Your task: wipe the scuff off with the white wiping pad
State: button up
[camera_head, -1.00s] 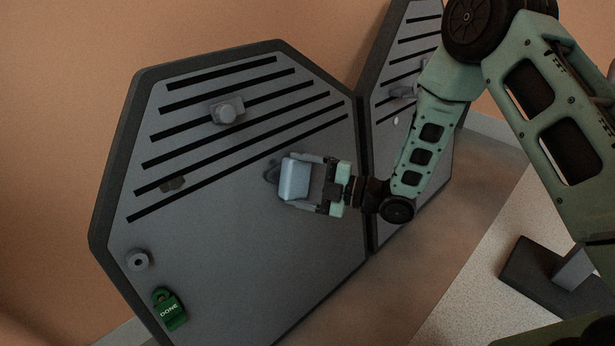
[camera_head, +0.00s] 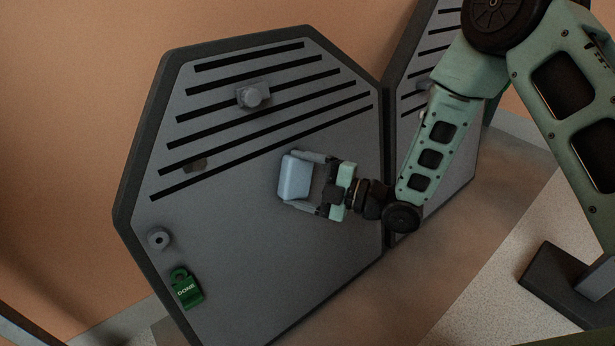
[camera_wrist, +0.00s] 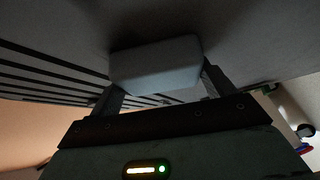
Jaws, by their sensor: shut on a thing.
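The white wiping pad (camera_head: 294,178) is a pale block, bluish in the head view, held in front of the middle of the grey slotted panel (camera_head: 300,250). It also shows in the wrist view (camera_wrist: 155,66). My gripper (camera_head: 304,182) is shut on it, with one finger on each side. The pad's far face is turned to the panel; I cannot tell whether it touches. No scuff shows clearly now; the panel right behind the pad is hidden. A small dark patch or part (camera_head: 195,165) sits by the lower slots; I cannot tell which it is.
A grey knob (camera_head: 253,95) sticks out among the upper slots. A round grey fitting (camera_head: 159,239) and a green DONE tag (camera_head: 185,289) are at the panel's lower left. A second slotted panel (camera_head: 455,150) adjoins at right, partly behind my arm.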

aim_at(292, 173)
jog(key=shift+s+a, duration=0.45)
jog(key=shift+a, duration=0.35)
jog(key=shift+w+a+r+p, duration=0.1)
jog(key=shift+r+p, duration=0.25)
jog(key=shift+r, duration=0.25)
jog(key=shift+w+a+r+p, duration=0.1)
jog(key=shift+r+p, duration=0.2)
jog(key=shift+r, duration=0.25)
jog(key=shift+w+d+f+b, duration=0.1)
jog(key=shift+w+d, duration=0.2)
jog(key=shift+d, duration=0.25)
jog(key=shift+w+d+b, duration=0.1)
jog(key=shift+w+d, duration=0.25)
jog(key=shift+d, duration=0.15)
jog(key=shift+w+d+f+b, duration=0.1)
jog(key=shift+w+d, duration=0.2)
jog(key=shift+d, duration=0.25)
jog(key=shift+w+d+b, duration=0.15)
jog(key=shift+w+d, duration=0.8)
jog(key=shift+d, duration=0.5)
jog(key=shift+w+d+b, duration=0.15)
jog(key=shift+w+d, duration=0.85)
jog(key=shift+d, duration=0.4)
jog(key=shift+w+d+b, duration=0.15)
jog(key=shift+w+d, duration=0.8)
jog(key=shift+d, duration=0.5)
jog(key=shift+a, duration=0.1)
